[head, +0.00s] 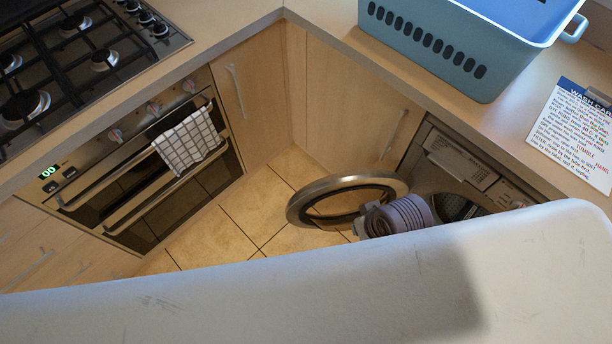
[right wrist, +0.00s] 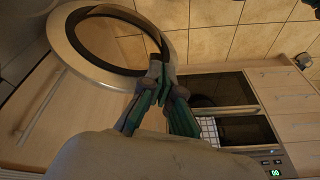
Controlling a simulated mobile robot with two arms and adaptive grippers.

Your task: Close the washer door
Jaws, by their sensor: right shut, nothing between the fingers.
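The washer (head: 468,165) is under the counter at the right in the head view, and its drum opening shows partly. In the right wrist view the door (right wrist: 66,45) fills the upper left. My right gripper (head: 361,226) is at the door's near right rim, between door and washer in the head view. In the right wrist view its green and grey fingers (right wrist: 158,72) are shut and empty, overlapping the door's rim; I cannot tell whether they touch it. I do not see my left gripper.
An oven (head: 150,165) with a checked towel (head: 187,140) is at the left, below a gas hob (head: 75,55). A blue basket (head: 430,50) and a printed card (head: 580,130) are on the right counter (head: 515,110). Tiled floor (head: 220,235) is clear left of the door.

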